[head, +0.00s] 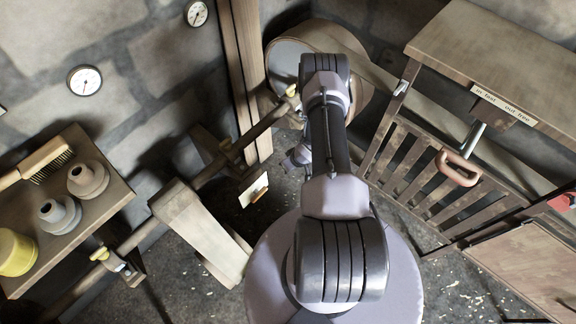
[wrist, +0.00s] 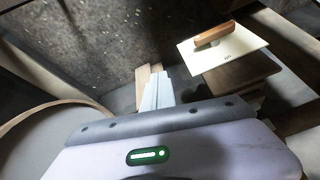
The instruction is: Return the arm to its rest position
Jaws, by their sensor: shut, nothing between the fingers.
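My arm (head: 328,150) rises from my round base and reaches forward over the middle of the head view. Its far end is partly hidden behind the upper link, and a small part of the wrist shows left of that link. In the wrist view my gripper (wrist: 151,84) is shut and empty, its fingers pointing over the dark speckled floor (wrist: 90,45). It stands apart from the white plate with a wooden handle (wrist: 225,55), which lies up and to the right. The same white plate (head: 254,191) shows left of my arm in the head view.
A belt (head: 415,100) runs from a large drum (head: 285,65) to the right, behind a slatted gate (head: 425,170) with a handle. A shaft (head: 235,150) crosses at left. A shelf (head: 95,215) holds a brush and pots. Two gauges hang on the stone wall.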

